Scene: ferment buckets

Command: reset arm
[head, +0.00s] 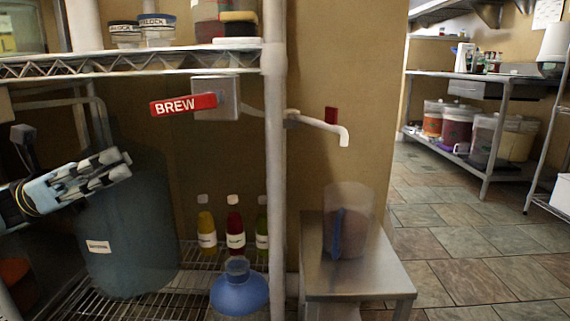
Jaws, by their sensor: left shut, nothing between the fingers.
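My left gripper (122,165) comes in from the left side of the head view. Its fingers are shut with nothing between them. It is in front of the upper part of a large dark teal bucket (130,240) with a small white label, and hides part of it. I cannot tell whether it touches the bucket. My right gripper is not in view. A red BREW handle (183,104) sits on a grey box to the upper right of the left gripper. A white spout (325,126) sticks out to the right of the shelf post.
Several bottles (235,228) and a blue round flask (239,288) stand on the lower wire rack. A clear container (347,222) stands on a small metal table (356,277). The shelf post (274,180) is upright between them. Tiled floor (460,245) is open at the right.

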